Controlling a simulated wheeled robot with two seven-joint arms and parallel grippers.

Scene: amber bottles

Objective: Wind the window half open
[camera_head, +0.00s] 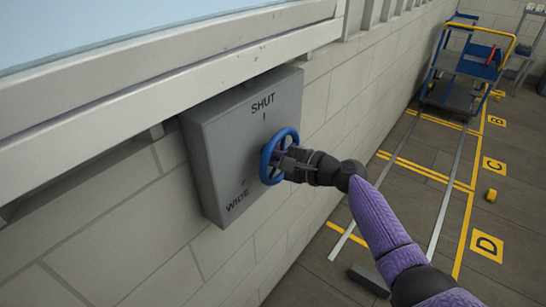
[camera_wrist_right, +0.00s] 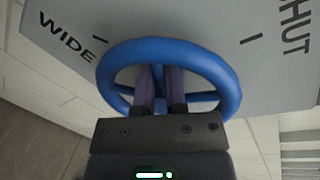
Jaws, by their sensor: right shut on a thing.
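A blue handwheel (camera_head: 266,165) stands out from a grey box (camera_head: 222,150) on the wall. The box reads SHUT at the top and WIDE at the lower left, with a short tick near each word. My right gripper (camera_head: 283,161) is shut at the middle of the wheel. In the right wrist view both fingers (camera_wrist_right: 161,85) reach inside the blue rim (camera_wrist_right: 228,78), close together; the hub between them is hidden. The window (camera_head: 110,28) shows as a pale blue pane above the box, over a whitish frame (camera_head: 190,72). My left gripper is not in view.
The pale block wall (camera_head: 320,95) runs along the box. A blue and yellow trolley (camera_head: 455,95) stands far off at the back right. Yellow lines and lettered marks (camera_head: 487,246) lie on the grey floor. A dark bar (camera_head: 368,281) lies on the floor below my right arm.

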